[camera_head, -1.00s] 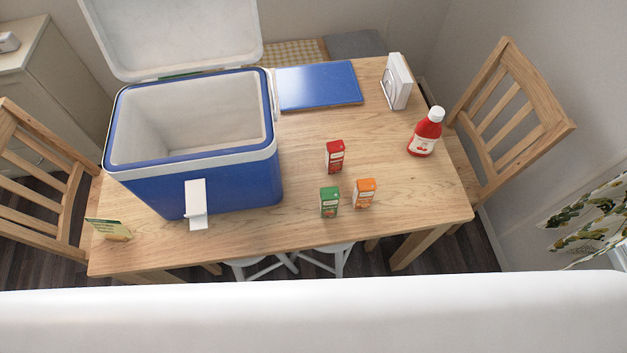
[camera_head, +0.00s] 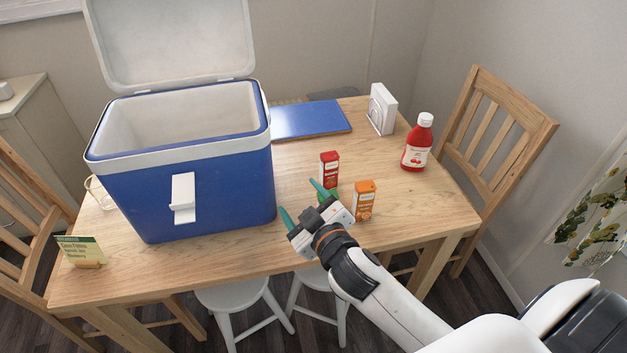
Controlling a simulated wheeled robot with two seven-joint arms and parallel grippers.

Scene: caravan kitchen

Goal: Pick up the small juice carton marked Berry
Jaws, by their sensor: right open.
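Three small juice cartons stand upright on the wooden table (camera_head: 300,181): a red one (camera_head: 329,170), an orange one (camera_head: 364,201) in front of it to the right, and a green one (camera_head: 332,193). The print on them is too small to read, so I cannot tell by lettering which is Berry. My right gripper (camera_head: 302,203) is open, its teal fingertips pointing away from me toward the upper left. It is in front of the green carton and hides most of it. No carton is between the fingers. My left gripper is not in view.
A big blue cooler (camera_head: 215,205) with its lid up stands on the left. A red bottle (camera_head: 417,146), a white holder (camera_head: 382,109) and a blue board (camera_head: 312,120) are farther back. A small card (camera_head: 80,251) stands front left. The right front of the table is clear.

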